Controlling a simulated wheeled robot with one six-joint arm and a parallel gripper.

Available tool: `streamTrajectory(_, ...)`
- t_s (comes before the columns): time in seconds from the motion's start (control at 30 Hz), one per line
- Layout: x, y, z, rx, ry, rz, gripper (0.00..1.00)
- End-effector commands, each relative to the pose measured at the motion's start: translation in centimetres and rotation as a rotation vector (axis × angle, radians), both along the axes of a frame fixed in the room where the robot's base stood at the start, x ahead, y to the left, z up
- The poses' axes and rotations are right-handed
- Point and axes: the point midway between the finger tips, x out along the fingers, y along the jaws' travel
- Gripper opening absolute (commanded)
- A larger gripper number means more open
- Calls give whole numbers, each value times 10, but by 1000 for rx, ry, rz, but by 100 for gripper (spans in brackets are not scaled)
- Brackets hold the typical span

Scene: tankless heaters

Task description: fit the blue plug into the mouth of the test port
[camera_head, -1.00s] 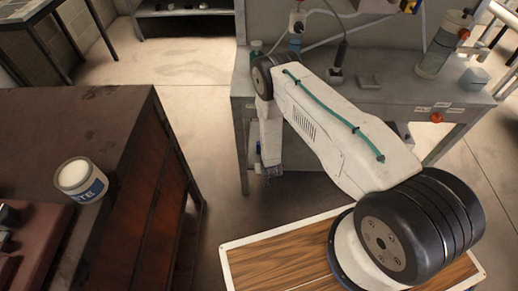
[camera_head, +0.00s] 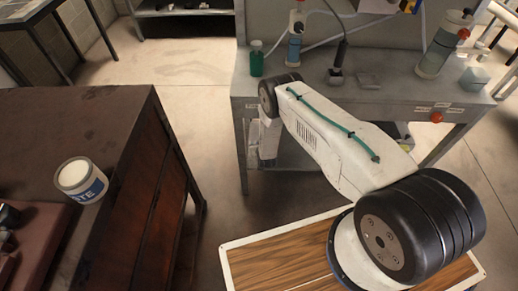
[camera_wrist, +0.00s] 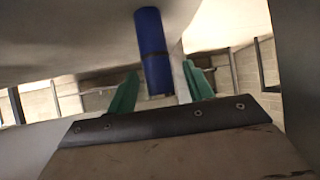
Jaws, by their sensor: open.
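The blue plug (camera_wrist: 152,50) is a blue cylinder with a dark band near its lower end in the wrist view. It runs down from a grey surface at the top of that view. My gripper (camera_wrist: 160,75) has two green fingers, spread apart. The plug's lower end appears between them, with gaps on both sides; I cannot tell whether it lies within the jaws or beyond them. In the head view my arm reaches to the grey bench and its lower end is largely hidden. I cannot make out the plug or identify the test port there.
The grey bench (camera_head: 390,97) carries a green bottle (camera_head: 257,60), a dark upright tool (camera_head: 337,65), a clear cylinder with a red fitting (camera_head: 440,50) and a pale block (camera_head: 474,78). A brown cabinet (camera_head: 115,125) with a white tub (camera_head: 80,180) stands left. Floor between is clear.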

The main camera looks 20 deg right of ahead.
Motion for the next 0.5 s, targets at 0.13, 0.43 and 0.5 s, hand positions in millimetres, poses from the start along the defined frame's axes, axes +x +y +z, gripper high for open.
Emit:
streamTrajectory(0.13, 1, 0, -1, 0, 1, 0, 51)
streamTrajectory(0.43, 1, 0, -1, 0, 1, 0, 3)
streamTrajectory(0.5, 1, 0, 0, 0, 1, 0, 3)
